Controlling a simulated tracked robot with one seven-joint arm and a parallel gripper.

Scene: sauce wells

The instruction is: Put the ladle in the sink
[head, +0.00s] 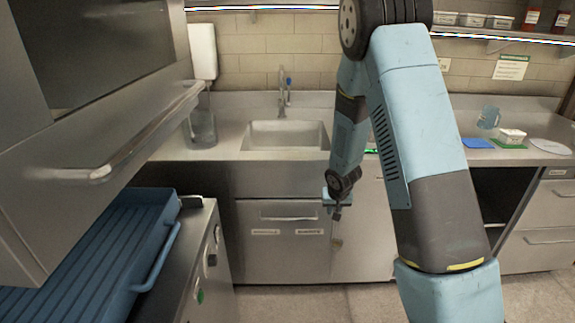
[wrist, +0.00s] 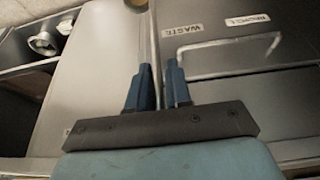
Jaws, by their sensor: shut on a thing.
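My gripper (head: 338,206) hangs in front of the cabinet doors, below the counter edge and to the right of the sink. In the wrist view my gripper (wrist: 158,68) has its two blue fingers closed around the thin metal handle of the ladle (wrist: 155,35). A yellowish end of the ladle shows at the top edge there. In the head view the ladle (head: 337,241) is small, with its yellowish end below the fingers. The sink (head: 285,135) is a steel basin set in the counter. It looks empty, with a tap (head: 282,92) behind it.
A blue tray (head: 165,240) lies at lower left beneath a large steel appliance (head: 100,150). A clear container (head: 202,130) stands left of the sink. At right on the counter are a blue cup (head: 489,117), a blue mat (head: 478,143) and a white plate (head: 551,147).

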